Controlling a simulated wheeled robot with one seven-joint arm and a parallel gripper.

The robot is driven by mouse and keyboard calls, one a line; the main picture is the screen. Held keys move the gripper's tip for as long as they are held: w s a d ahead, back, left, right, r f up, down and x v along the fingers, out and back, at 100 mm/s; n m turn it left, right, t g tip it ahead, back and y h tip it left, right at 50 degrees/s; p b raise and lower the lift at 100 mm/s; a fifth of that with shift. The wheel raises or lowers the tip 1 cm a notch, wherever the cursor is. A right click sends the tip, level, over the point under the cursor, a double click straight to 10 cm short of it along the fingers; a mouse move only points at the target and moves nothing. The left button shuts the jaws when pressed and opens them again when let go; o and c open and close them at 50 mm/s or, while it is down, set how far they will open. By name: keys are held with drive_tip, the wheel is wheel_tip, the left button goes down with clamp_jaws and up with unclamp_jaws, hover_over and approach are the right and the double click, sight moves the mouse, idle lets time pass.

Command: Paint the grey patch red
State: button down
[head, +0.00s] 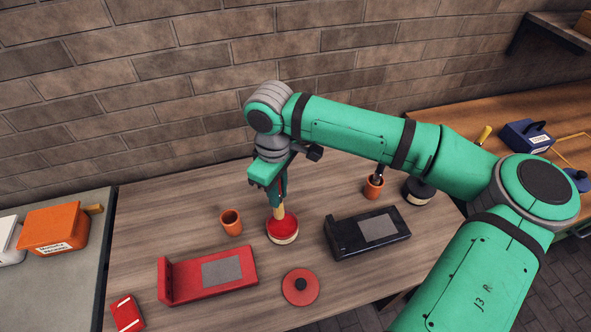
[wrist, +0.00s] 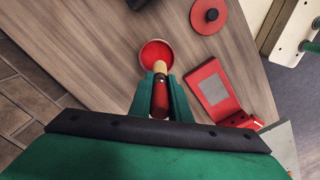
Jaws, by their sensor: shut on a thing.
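My gripper (head: 276,190) is shut on a brush (head: 280,211), pointing down over the paint pot. In the wrist view the brush (wrist: 160,98) shows a red handle between the fingers and a pale lower part. Its tip reaches the open pot of red paint (head: 283,236); how deep it dips is hidden. The pot also shows in the wrist view (wrist: 148,45). A grey patch (head: 222,270) lies on the red bracket (head: 180,277), left of the pot. Another grey patch (head: 379,228) lies on the black bracket (head: 345,245), to the right. Both patches look plain grey.
A red lid with a black knob (head: 300,287) lies at the front. An empty-looking orange cup (head: 231,222) stands left of the pot. Another orange cup (head: 373,188) holds a brush, beside a dark pot (head: 417,192). A small red box (head: 127,312) lies front left.

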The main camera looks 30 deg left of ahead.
sight(281, 207)
drive_tip(key=shift+w+f, duration=0.15)
drive_tip(key=shift+w, duration=0.3)
drive_tip(key=shift+f, duration=2.8)
drive_tip(key=shift+f, duration=0.6)
drive_tip(key=shift+d+r, duration=0.1)
drive_tip(key=shift+r, duration=3.45)
